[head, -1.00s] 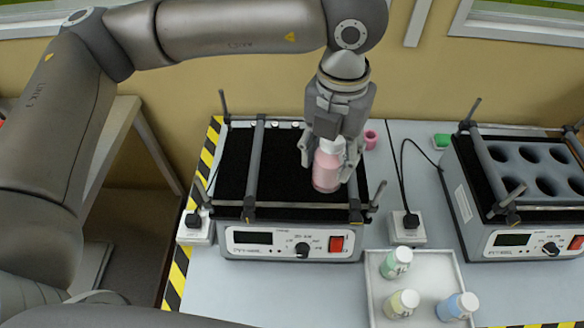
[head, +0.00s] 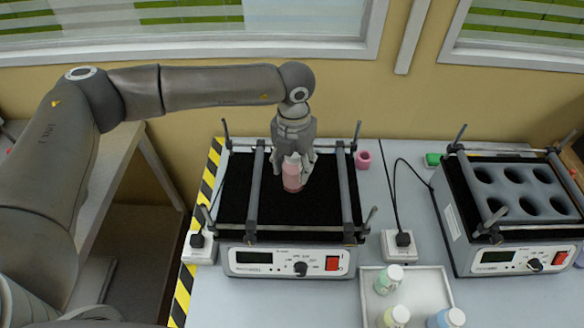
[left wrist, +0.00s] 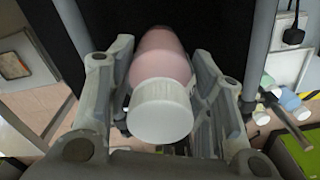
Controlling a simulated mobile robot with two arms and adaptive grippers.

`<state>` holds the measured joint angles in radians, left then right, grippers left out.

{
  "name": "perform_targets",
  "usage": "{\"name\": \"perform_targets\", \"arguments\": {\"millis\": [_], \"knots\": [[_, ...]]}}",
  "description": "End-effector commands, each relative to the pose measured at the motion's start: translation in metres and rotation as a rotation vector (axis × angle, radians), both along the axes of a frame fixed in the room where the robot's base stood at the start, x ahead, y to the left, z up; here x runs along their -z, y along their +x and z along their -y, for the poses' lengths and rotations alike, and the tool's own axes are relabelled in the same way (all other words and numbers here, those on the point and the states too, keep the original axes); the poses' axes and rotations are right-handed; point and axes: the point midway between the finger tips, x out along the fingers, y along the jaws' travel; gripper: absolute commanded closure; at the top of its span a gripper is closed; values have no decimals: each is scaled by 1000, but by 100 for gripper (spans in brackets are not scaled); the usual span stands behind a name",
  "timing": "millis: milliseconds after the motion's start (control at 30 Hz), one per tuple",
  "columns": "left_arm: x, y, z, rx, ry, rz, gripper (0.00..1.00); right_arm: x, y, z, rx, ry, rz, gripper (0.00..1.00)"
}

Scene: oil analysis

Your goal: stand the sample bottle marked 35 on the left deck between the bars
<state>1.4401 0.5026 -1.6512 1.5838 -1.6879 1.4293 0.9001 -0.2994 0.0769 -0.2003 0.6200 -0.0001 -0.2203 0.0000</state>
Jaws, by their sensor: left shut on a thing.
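A pink sample bottle with a white cap (head: 292,179) is between the fingers of my left gripper (head: 294,172). In the left wrist view the bottle (left wrist: 162,62) shows its cap towards the camera, with a finger on each side; no number can be read. The left deck (head: 235,186) is a black mat on a shaker, crossed by a left bar (head: 256,185) and a right bar (head: 345,195). The bottle is over the mat between these bars and looks upright. I cannot tell whether its base touches the mat. My right gripper is not in view.
A white tray (head: 432,272) with a green (head: 388,279), a yellow (head: 395,317) and a blue bottle (head: 446,319) is at the front. A second shaker with a holed deck (head: 520,190) stands at right. A pink ring-like object (head: 363,159) lies behind, near cables.

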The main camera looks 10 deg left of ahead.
Motion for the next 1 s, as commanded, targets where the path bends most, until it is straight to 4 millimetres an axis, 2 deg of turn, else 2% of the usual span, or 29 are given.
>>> {"name": "perform_targets", "arguments": {"millis": [200,300,733,767,900,1000], "knots": [[22,4,-4,0,1,-2,81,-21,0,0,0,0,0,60],[33,5,-4,-2,1,-2,81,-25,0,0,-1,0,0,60],[43,5,-4,-2,0,0,81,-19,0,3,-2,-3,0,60],[42,5,-5,-2,1,0,51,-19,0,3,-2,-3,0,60],[41,5,-5,-2,1,-1,33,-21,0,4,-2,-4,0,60],[41,5,-5,-2,1,-1,31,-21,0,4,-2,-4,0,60]]}}
